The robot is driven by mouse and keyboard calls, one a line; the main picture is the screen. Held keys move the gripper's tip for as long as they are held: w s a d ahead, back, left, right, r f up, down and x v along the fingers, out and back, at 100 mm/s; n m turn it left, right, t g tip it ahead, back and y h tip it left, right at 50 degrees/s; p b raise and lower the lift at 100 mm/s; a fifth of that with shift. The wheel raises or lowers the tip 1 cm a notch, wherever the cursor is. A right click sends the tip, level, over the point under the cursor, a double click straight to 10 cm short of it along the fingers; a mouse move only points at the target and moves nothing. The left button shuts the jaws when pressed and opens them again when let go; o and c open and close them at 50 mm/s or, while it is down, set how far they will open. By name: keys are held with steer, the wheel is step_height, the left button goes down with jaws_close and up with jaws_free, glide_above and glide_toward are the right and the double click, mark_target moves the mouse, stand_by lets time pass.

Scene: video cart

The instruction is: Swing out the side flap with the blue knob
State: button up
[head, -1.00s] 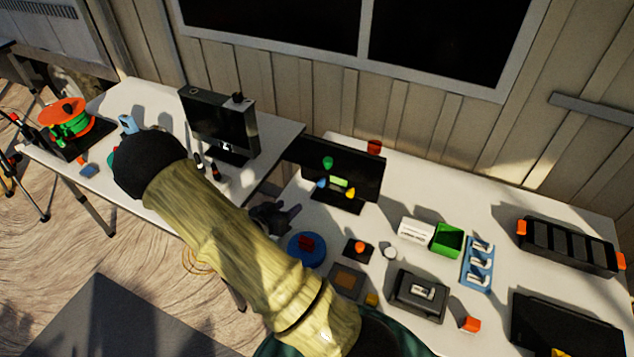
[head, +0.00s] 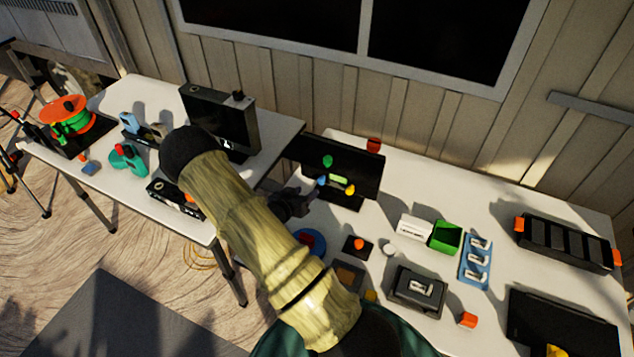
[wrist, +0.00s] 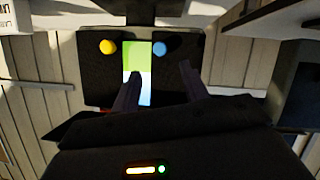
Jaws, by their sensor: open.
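A dark upright panel (head: 368,178) stands at the back left of the right-hand table. Its front carries a blue knob (head: 321,181), a yellow knob (head: 350,191), a green knob (head: 327,162) and a small bright green strip (head: 339,180). My gripper (head: 307,193) is open just in front of the panel, close to the blue knob. In the wrist view the blue knob (wrist: 159,48) lies beyond my fingertips (wrist: 158,82), between their lines, with no contact visible. The yellow knob (wrist: 107,46) is left of the bright strip there. I cannot make out the flap's edges.
A black monitor-like box (head: 218,118) stands on the left table, beside my arm. A red item (head: 373,145) is behind the panel. A blue disc (head: 313,240), an orange-knobbed block (head: 358,244) and a green bin (head: 446,237) stand in front and to the right.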

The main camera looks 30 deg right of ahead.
mark_target(319, 182)
steer(key=p+x, duration=0.1)
steer(key=x, duration=0.7)
steer(key=shift+w+d, duration=0.1)
steer(key=shift+d, duration=0.05)
jaws_close()
